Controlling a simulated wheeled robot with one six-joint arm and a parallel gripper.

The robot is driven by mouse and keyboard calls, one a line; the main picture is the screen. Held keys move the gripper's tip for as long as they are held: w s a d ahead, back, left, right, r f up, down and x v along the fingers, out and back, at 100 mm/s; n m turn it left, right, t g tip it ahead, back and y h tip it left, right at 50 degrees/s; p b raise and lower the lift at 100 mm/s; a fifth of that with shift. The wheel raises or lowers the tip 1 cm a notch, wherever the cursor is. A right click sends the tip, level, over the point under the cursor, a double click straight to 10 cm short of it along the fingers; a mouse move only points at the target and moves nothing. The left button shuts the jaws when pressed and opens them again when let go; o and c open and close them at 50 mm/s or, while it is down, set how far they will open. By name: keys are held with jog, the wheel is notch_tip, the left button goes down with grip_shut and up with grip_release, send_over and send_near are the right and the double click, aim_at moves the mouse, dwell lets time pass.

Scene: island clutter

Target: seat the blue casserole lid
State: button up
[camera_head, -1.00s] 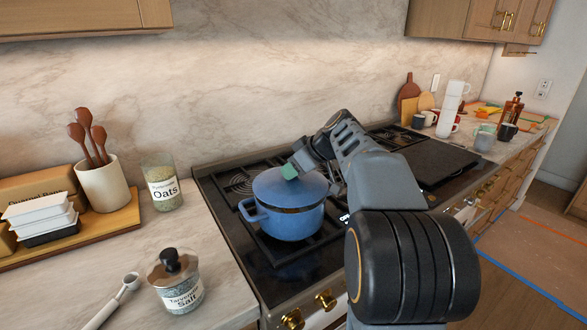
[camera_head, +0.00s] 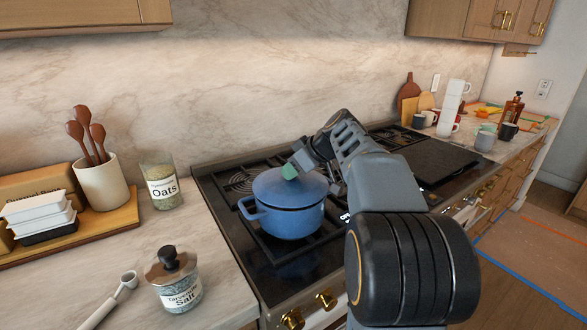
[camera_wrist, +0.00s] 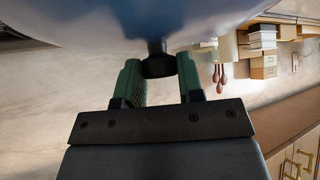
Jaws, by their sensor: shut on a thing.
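The blue casserole pot (camera_head: 285,222) stands on the stove's left front grate, with a side handle pointing left. The blue lid (camera_head: 272,184) lies over the pot's mouth and looks about level; whether its rim is fully down all round is too small to tell. In the wrist view the lid (camera_wrist: 150,18) fills the top of the picture. My gripper (camera_head: 291,172) is over the lid. In the wrist view its green-padded fingers (camera_wrist: 160,75) are shut on the lid's dark knob (camera_wrist: 158,66).
A jar of oats (camera_head: 163,187), a salt jar (camera_head: 175,280) and a utensil crock (camera_head: 103,186) stand on the left counter. A dark board (camera_head: 436,160) lies right of my arm. Mugs (camera_head: 485,139) and a bottle (camera_head: 512,107) stand on the right counter.

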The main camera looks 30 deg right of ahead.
jog(key=shift+f+b, duration=0.65)
jog(key=o, duration=1.1)
jog(key=p+v, duration=0.1)
jog(key=v, duration=1.3)
jog(key=shift+f, duration=0.1)
jog(key=s+a+f+m+g+h+p, duration=0.1)
jog(key=s+a+f+m+p, duration=0.1)
jog(key=s+a+f, duration=0.2)
jog(key=s+a+f+m+g+h+p, duration=0.1)
jog(key=s+a+f+m+h+p, duration=0.1)
jog(key=a+f, duration=0.5)
jog(key=s+a+f+m+g+h+p, duration=0.1)
jog(key=s+a+f+m+h+p, duration=0.1)
jog(key=s+a+f+p, duration=0.2)
jog(key=shift+s+a+f+m+g, duration=0.1)
jog(key=shift+s+a+f+g, duration=0.05)
jog(key=shift+s+a+f, duration=0.3)
jog(key=shift+s+a+f+m+g, duration=0.15)
jog(key=shift+s+a, duration=0.1)
jog(key=shift+s, duration=0.35)
jog(key=shift+s+a+f+m+g, duration=0.1)
jog(key=shift+s+a+f, duration=0.25)
jog(key=shift+s, duration=0.15)
